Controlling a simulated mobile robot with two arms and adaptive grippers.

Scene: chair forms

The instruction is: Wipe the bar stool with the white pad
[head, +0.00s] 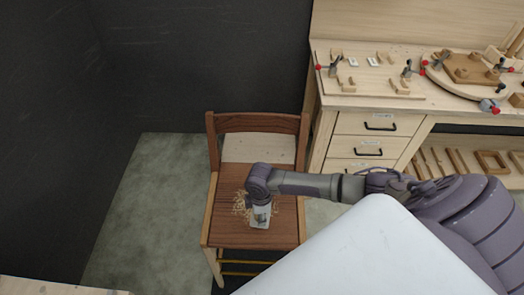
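The bar stool (232,236) stands upright on the floor near the middle of the head view, with a reddish-brown wooden seat and a backrest at its far side. Pale, curly marks (240,203) show on the seat around my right gripper. My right gripper (261,218) points down over the middle of the seat, its arm coming in from the right. A small whitish piece shows at its lower end. I cannot tell whether this is the white pad or part of the gripper. The fingers are not clear, nor whether they touch the seat. My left gripper is not in view.
A wooden workbench (372,100) with drawers stands behind and right of the stool, carrying clamps and wood pieces. A dark wall (200,60) is behind and left. Open grey floor (150,215) lies left of the stool. A pale wooden edge (50,287) shows at bottom left.

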